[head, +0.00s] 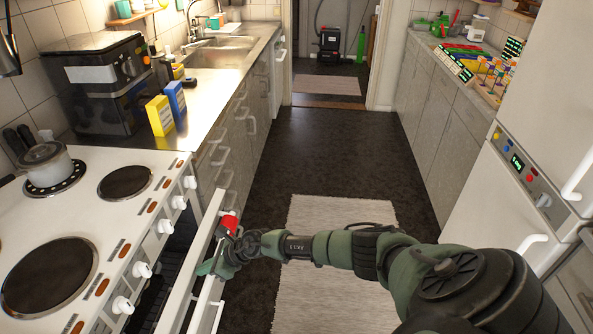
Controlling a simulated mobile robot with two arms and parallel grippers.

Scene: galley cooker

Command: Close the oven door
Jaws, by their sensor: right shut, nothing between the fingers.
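The white cooker (95,190) stands at the left. Its oven door (193,275) is partly open, tilted out from the front, and a dark gap with part of the oven inside shows behind it. The door's lower part is out of frame. My right gripper (212,262) is at the door's upper edge and handle (218,290). It is shut with nothing held. Whether its fingertips touch the door I cannot tell. My left gripper is not in view.
Knobs (142,270) line the cooker front, and a pot (45,164) sits on a back burner. The counter with sink (222,42) runs along the left, the fridge (520,160) stands at right. The dark floor (330,155) between is clear except for a pale rug (335,212).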

